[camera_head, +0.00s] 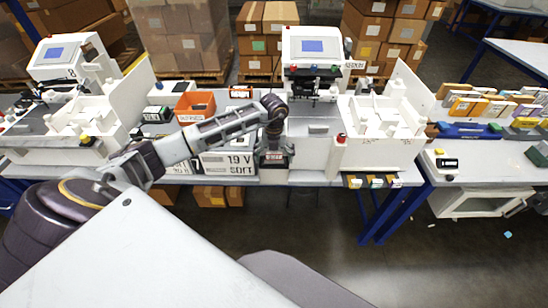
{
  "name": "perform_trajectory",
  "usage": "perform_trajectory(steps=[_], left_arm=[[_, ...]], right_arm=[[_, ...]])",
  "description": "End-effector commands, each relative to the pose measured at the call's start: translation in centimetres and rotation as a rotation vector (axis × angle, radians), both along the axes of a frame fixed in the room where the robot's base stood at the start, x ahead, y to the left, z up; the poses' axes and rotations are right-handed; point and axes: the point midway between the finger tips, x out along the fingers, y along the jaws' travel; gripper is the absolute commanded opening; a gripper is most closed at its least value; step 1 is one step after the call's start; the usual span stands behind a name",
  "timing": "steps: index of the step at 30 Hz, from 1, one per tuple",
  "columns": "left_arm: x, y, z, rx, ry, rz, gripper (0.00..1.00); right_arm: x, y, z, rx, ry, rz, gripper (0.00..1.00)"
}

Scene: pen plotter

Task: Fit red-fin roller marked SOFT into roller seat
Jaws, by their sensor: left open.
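My left arm reaches in from the left, and its gripper (272,158) points down over the front of the middle bench, just right of a white box marked 19 V SOFT (228,166). It is open, and I see nothing held in it. The pen plotter (313,62) with a blue screen stands behind it. I cannot make out a red-fin roller or the roller seat for sure at this size. A small red-topped part (341,138) sits on the white housing right of the gripper. My right gripper is out of view.
An orange bin (195,106) stands behind my left forearm. White open-topped housings stand left (85,120) and right (385,118). Small black-and-yellow items (376,181) line the right front edge. Another bench at right holds several boxes. Cartons stand behind.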

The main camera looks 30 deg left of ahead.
Motion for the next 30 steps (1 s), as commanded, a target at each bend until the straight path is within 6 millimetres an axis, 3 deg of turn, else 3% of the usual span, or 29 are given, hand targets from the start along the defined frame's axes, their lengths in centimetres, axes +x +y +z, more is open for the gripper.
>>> perform_trajectory(steps=[11, 30], left_arm=[[0.1, 0.0, 1.9, 0.001, -0.003, -0.001, 1.0], [0.1, 0.0, 10.6, 0.0, -0.002, 0.0, 1.0]], right_arm=[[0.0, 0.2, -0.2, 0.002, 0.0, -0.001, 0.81], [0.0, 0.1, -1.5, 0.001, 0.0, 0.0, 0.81]])
